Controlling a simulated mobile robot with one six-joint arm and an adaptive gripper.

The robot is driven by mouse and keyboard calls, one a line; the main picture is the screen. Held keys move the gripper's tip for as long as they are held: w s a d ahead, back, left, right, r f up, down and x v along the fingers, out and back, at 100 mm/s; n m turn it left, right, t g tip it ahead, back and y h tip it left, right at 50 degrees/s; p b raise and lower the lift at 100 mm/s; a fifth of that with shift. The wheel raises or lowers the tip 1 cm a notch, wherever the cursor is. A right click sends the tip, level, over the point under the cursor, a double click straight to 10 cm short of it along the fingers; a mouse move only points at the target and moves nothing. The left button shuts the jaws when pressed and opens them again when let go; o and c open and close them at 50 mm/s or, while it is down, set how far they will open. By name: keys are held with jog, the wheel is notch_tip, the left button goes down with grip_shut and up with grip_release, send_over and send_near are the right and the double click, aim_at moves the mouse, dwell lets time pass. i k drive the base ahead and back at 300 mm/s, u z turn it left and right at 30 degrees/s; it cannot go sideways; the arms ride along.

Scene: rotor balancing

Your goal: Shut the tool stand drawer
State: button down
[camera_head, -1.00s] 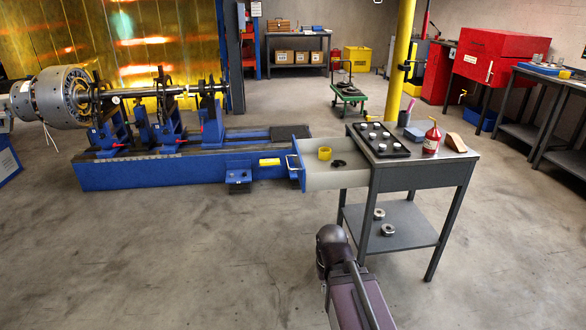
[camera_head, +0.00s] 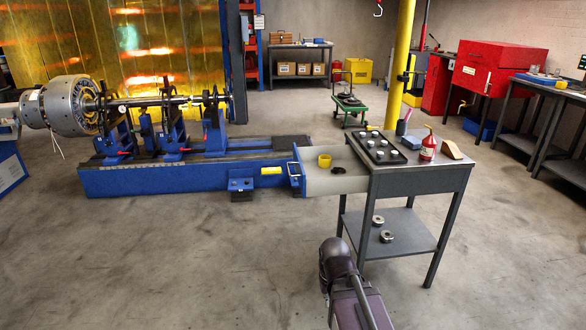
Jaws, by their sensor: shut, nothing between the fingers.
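The tool stand (camera_head: 425,180) is a grey table with a lower shelf, right of centre. Its drawer (camera_head: 335,184) is pulled far out to the left. The drawer has light grey walls and a blue front panel with a metal handle (camera_head: 294,176) at the left end. A yellow cup-like part (camera_head: 324,161) and a black ring (camera_head: 338,169) are in the drawer. Part of my arm shows at the bottom centre, in front of the stand and apart from the drawer. My gripper is not in view.
The blue balancing machine bed (camera_head: 180,178) stands just left of the drawer front. A black tray (camera_head: 384,148) with several small parts, a red bottle (camera_head: 428,148) and a blue box (camera_head: 411,142) are on the stand. Floor in front of the drawer is clear.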

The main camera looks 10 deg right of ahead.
aim_at(314, 181)
jog(key=u, duration=0.2)
jog(key=i, duration=0.9)
jog(key=z, duration=0.2)
